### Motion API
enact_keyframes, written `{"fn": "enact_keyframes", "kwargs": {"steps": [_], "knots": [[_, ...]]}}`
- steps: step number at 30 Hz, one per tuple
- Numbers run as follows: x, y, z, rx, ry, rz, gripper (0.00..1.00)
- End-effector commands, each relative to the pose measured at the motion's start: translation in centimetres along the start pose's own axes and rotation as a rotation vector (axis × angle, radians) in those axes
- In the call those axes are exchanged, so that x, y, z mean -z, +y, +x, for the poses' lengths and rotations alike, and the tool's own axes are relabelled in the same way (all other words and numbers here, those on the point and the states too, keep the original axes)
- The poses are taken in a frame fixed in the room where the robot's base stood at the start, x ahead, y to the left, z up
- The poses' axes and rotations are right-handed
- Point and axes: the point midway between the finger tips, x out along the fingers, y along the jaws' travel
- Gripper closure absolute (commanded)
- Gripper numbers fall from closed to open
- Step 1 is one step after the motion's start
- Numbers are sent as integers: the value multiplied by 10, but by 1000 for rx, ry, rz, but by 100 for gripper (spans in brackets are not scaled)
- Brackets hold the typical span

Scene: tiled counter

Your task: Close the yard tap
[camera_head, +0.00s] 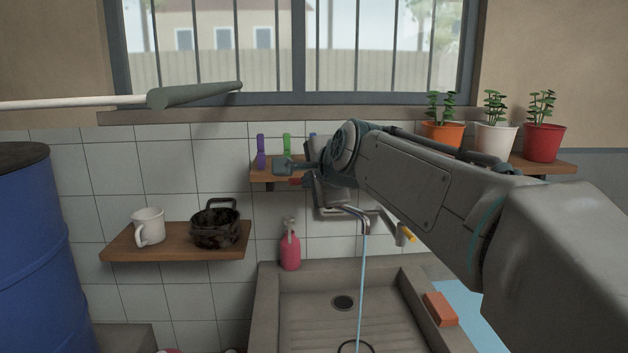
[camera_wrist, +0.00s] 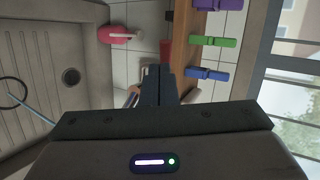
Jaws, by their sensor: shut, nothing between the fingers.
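The metal tap's curved spout (camera_head: 357,214) shows in the head view, and a thin stream of water (camera_head: 361,285) falls from it into the sink. My arm hides most of the tap's body. My gripper (camera_wrist: 158,70) is shut and empty, pointing left in front of the wall. A bit of metal shows beside the fingers in the wrist view.
The stone sink (camera_head: 268,300) is below. A pink bottle (camera_head: 290,252) stands at its back left. Coloured clips (camera_wrist: 212,42) stand on the small shelf (camera_wrist: 186,35). A lower shelf (camera_head: 125,245) holds a mug and a pot. Potted plants (camera_head: 495,137) stand at the right.

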Motion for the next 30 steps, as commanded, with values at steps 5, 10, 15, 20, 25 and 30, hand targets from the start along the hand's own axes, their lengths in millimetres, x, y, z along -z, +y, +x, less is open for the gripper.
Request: {"fn": "enact_keyframes", "kwargs": {"steps": [5, 10, 15, 20, 25, 30], "knots": [[0, -2, 9, -1, -1, 0, 100], [0, -3, 10, -1, -1, 0, 100], [0, -3, 10, -1, 0, 0, 100], [-3, -7, 14, -3, 0, 0, 100], [-9, -14, 27, -3, -1, 1, 100], [-9, -13, 29, 0, -1, 1, 100]]}}
